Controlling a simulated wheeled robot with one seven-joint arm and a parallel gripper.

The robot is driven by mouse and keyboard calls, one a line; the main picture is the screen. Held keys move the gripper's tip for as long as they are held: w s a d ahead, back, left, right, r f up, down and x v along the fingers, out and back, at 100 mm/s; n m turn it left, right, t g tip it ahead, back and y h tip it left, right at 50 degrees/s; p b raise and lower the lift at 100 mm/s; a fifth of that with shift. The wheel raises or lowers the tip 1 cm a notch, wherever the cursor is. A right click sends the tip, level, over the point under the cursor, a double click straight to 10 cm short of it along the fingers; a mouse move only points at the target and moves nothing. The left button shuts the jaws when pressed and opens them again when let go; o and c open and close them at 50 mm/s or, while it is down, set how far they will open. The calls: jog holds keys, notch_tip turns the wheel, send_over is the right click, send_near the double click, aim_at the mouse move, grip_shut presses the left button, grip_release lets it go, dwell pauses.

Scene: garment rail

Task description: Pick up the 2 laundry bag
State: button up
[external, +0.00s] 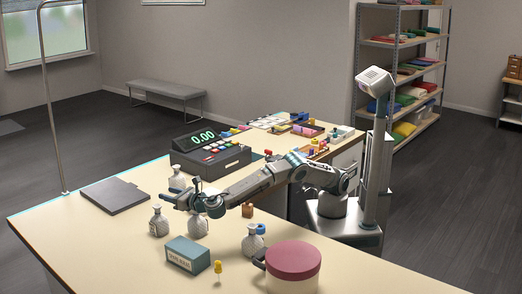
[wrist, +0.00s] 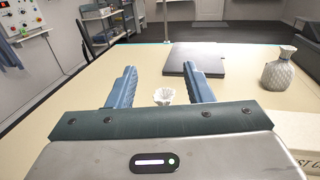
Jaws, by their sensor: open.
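Several small pale patterned bags with gathered tops stand upright on the counter. In the external view one bag (external: 198,226) is below my gripper's jaws, one (external: 158,223) stands to its left, one (external: 177,181) behind, and one (external: 253,243) nearer the front right. I cannot read a number on any of them. My gripper (external: 174,199) is open with nothing held. In the wrist view a white ruffled bag top (wrist: 163,97) shows between and below the blue fingers (wrist: 160,74); its body is hidden. Another bag (wrist: 281,71) stands apart to the right.
A dark flat board (external: 115,195) lies at the counter's left. A till (external: 211,152) stands behind the bags. A teal box (external: 187,254), a yellow pin-like object (external: 218,268) and a pink-lidded tub (external: 293,262) are toward the front. The counter's left front is clear.

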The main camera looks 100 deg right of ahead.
notch_tip(320, 180, up, 7)
jog(key=m, duration=0.1)
jog(key=m+g+y+p, duration=0.6)
jog(key=m+g+y, duration=0.35)
jog(key=m, duration=1.95)
send_over(160, 217)
jog(key=s+d, duration=0.2)
jog(key=s, duration=0.1)
jog(key=shift+t, duration=0.45)
jog(key=f, duration=1.2)
jog(key=shift+w+a, duration=0.15)
jog(key=shift+a, duration=0.05)
jog(key=p+x, duration=0.1)
jog(key=x, duration=0.1)
jog(key=p+x, duration=0.1)
jog(key=x, duration=0.1)
jog(key=shift+a, duration=0.4)
jog(key=shift+w+f, duration=0.25)
jog(key=shift+f, duration=0.3)
